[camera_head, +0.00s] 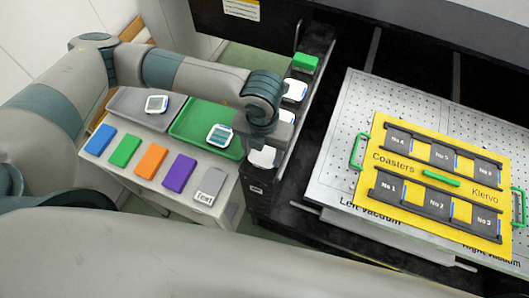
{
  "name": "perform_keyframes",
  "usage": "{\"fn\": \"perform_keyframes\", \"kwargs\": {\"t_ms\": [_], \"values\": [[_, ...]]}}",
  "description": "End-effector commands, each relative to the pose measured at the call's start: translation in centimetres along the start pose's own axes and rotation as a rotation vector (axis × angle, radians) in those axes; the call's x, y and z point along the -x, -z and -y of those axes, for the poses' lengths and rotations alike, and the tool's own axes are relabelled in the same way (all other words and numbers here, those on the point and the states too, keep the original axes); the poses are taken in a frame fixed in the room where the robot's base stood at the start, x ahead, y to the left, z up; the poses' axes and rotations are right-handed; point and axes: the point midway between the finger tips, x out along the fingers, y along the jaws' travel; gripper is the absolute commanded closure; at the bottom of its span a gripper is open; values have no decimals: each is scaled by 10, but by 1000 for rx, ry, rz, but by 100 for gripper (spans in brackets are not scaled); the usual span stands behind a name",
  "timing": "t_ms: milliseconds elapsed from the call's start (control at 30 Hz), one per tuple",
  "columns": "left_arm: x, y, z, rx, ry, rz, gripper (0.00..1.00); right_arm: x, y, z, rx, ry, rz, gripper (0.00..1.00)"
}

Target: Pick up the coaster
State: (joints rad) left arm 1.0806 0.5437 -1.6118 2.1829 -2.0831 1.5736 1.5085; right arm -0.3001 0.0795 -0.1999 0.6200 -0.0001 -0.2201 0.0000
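A small white-edged coaster with a teal striped face (219,136) lies on the green tray (187,138). A similar coaster with a grey face (157,104) lies on the grey tray (133,104). My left arm reaches in from the left over the back of the trays. My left gripper (262,128) points down just right of the green tray, apart from the coaster on it. Its fingertips are too dark and small to show whether it is open or shut. My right gripper is not in view.
Blue, green, orange, purple and grey blocks (179,173) line the front of the side table. White items (262,157) stand along a dark rack near my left gripper. A yellow "Coasters" fixture (395,163) with numbered dark slots lies on the perforated plate (335,150).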

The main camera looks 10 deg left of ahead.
Motion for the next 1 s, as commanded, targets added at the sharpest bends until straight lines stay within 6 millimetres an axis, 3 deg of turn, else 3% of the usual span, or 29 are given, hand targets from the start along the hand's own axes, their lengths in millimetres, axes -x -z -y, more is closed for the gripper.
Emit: {"fn": "perform_keyframes", "kwargs": {"t_ms": [467, 767, 1000], "values": [[5, -1, 0, 0, 1, 2, 69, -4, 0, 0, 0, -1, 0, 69], [40, -1, 2, -3, 3, 5, 69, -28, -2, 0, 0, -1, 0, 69], [64, 7, 46, -8, 4, 4, 69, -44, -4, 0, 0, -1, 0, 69]]}}
